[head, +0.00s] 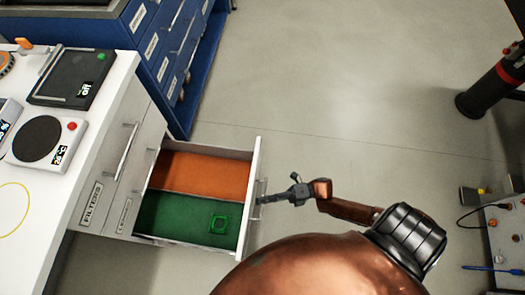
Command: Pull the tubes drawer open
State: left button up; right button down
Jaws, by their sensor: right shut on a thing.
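A white drawer (257,160) stands pulled well out from the bench cabinet. Its floor has an orange section and a green section, and a small green square holder (219,224) lies in the green one. The drawer's front face and any label on it are turned away, so I cannot read whether it is the tubes drawer. My right gripper (265,199) is at the outer side of the drawer front, shut on its handle (259,188). My left gripper is not in view.
Closed cabinet fronts, one labelled FILTERS (91,204), are left of the open drawer. Devices, including a round-plate instrument (42,140), stand on the white bench top. A blue drawer cabinet (150,40) is behind. Grey floor (350,100) is clear beyond the drawer.

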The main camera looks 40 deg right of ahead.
jog(key=shift+s+f, duration=0.1)
jog(key=shift+s, duration=0.05)
jog(key=c, duration=2)
grip_release()
jog(key=shift+c, duration=0.2)
jog(key=shift+d, duration=0.1)
jog(key=v, duration=1.2)
